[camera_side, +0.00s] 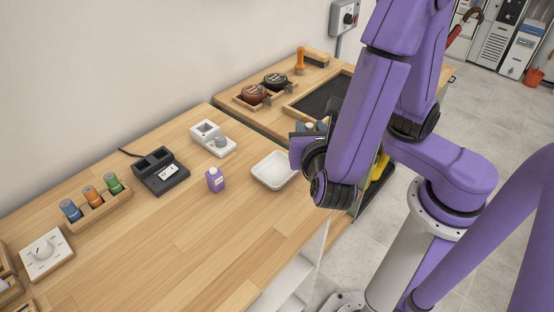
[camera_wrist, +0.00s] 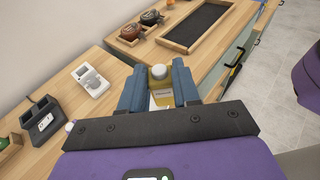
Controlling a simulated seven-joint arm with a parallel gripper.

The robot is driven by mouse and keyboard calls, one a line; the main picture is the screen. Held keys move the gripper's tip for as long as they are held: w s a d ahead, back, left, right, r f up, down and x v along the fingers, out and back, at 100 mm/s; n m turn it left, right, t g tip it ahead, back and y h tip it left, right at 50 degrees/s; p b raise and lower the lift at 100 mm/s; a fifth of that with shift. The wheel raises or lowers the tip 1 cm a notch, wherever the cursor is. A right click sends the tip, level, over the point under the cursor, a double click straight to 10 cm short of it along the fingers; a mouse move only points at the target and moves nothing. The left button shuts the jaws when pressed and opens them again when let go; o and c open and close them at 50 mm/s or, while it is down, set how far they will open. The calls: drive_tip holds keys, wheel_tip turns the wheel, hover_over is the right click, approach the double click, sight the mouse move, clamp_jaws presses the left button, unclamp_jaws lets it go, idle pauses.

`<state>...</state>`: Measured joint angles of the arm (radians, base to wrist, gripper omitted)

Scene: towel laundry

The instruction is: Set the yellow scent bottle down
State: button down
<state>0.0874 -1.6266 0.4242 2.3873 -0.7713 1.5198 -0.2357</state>
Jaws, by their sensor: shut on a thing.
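The yellow scent bottle (camera_wrist: 160,88), with a pale round cap and a label, stands out between my fingers in the wrist view. My gripper (camera_wrist: 158,80) is shut on it, one blue-grey finger on each side. In the side view my gripper (camera_side: 309,128) is at the right edge of the wooden counter, just right of a white tray (camera_side: 274,170). There the bottle is mostly hidden by the fingers and my arm. I cannot tell how far its base is from any surface.
A purple bottle (camera_side: 215,179) stands left of the tray. Behind are a white holder (camera_side: 212,138), a black dock (camera_side: 161,171) and a rack (camera_side: 97,206) of coloured vials. A dark framed mat (camera_side: 322,100) lies on the farther counter. The counter's front middle is clear.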

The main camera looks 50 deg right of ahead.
drive_tip(key=w+f, duration=0.2)
drive_tip(key=w+a+f, duration=0.1)
drive_tip(key=w+f, duration=0.1)
drive_tip(key=w+a+f, duration=0.1)
drive_tip(key=w+f, duration=0.1)
drive_tip(key=shift+a+f, duration=0.2)
drive_tip(key=shift+w+a+f, duration=0.1)
drive_tip(key=shift+w+f, duration=0.05)
drive_tip(key=shift+f, duration=1.55)
drive_tip(key=shift+f, duration=0.15)
drive_tip(key=c, duration=0.8)
unclamp_jaws()
